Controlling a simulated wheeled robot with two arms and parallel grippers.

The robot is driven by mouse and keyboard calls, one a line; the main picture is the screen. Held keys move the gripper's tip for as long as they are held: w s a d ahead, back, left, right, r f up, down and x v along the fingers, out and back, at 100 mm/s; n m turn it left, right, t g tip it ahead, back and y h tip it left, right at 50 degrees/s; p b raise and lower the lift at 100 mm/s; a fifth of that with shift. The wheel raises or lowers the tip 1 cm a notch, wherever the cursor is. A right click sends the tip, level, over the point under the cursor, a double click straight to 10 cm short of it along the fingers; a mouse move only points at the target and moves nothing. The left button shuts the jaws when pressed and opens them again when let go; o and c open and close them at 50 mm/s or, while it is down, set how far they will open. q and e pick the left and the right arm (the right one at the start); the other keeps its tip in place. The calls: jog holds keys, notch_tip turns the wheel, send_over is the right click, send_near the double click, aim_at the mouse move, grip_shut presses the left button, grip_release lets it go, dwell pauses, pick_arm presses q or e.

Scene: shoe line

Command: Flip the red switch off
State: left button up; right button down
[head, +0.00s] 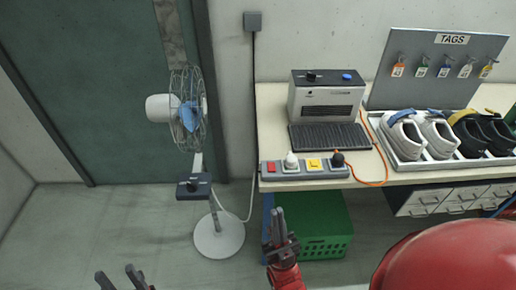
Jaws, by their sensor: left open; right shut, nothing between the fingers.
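The red switch (271,168) is a small red rocker at the left end of a grey power strip (318,174). The strip lies along the front left edge of the workbench (268,98). I cannot tell which way the rocker is tilted. My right gripper (279,226) is shut and empty. It appears below the strip in the picture, in front of the bench and apart from the switch. My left gripper (118,276) is open and empty at the bottom left, far from the strip; only its fingers show.
A shoe tray (402,163) is to the right. A standing fan (188,108) is left of the bench, and a green crate (325,246) is below it.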

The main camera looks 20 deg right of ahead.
jog(key=w+d+f+m+g+h+b, duration=0.4)
jog(key=w+f+g+h+b, duration=0.1)
jog(key=w+f, duration=0.4)
jog(key=w+d+f+m+g+h+b, duration=0.4)
jog(key=w+f+g+h+b, duration=0.2)
jog(key=f, duration=0.6)
jog(key=w+g+h, duration=0.1)
jog(key=w+h, duration=0.1)
jog(key=w, duration=0.1)
jog(key=shift+d, duration=0.15)
jog(key=shift+w, duration=0.15)
notch_tip(320, 180, up, 4)
jog(key=p, duration=0.2)
send_over(272, 177)
jog(key=shift+w+d+f, duration=0.15)
notch_tip(272, 177, down, 3)
jog(key=shift+s+f+p, duration=0.2)
jog(key=shift+f+p, duration=0.15)
jog(key=shift+f, duration=0.35)
